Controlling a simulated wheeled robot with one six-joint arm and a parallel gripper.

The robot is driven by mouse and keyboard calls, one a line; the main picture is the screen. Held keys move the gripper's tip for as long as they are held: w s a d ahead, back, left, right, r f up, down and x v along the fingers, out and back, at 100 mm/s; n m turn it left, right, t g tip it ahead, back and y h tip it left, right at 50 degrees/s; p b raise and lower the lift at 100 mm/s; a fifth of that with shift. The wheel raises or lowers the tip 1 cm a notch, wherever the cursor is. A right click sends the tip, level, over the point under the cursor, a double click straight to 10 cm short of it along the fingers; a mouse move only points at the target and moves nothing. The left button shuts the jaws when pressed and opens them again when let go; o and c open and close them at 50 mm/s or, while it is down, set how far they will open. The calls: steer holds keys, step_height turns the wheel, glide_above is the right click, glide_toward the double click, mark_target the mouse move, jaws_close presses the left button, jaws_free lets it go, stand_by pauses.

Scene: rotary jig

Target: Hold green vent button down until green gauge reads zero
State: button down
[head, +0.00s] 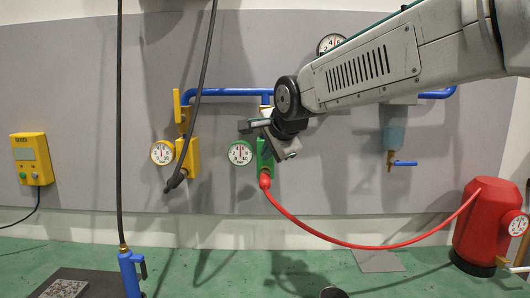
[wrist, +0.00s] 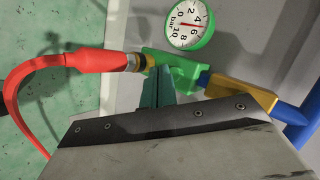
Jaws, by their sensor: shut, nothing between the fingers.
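The green gauge (head: 240,153) hangs on the grey wall panel. It also shows in the wrist view (wrist: 190,24), its red needle at about mid-scale, near 5 bar. The green valve body (wrist: 178,72) is beside it, with a red hose (wrist: 88,60) on its end. My gripper (wrist: 158,70) is shut and empty, its teal fingers reaching the front of the green body. I cannot tell whether the tips touch it. No green vent button can be made out; the fingers may cover it. In the head view my wrist hides part of the green valve body (head: 264,165).
A yellow valve (head: 187,155) with its own gauge (head: 162,152) is to the left. A blue pipe (head: 225,92) runs above. The red hose (head: 330,236) sags to a red tank (head: 485,222) at right. A dark hose (head: 204,90) hangs left of my gripper.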

steer(key=shift+w, duration=0.3)
steer(key=shift+w, duration=0.4)
stand_by(0.5)
steer(key=shift+s, duration=0.15)
stand_by(1.4)
steer(key=shift+s, duration=0.65)
steer(key=shift+s+a, duration=0.1)
steer(key=shift+s, duration=2.45)
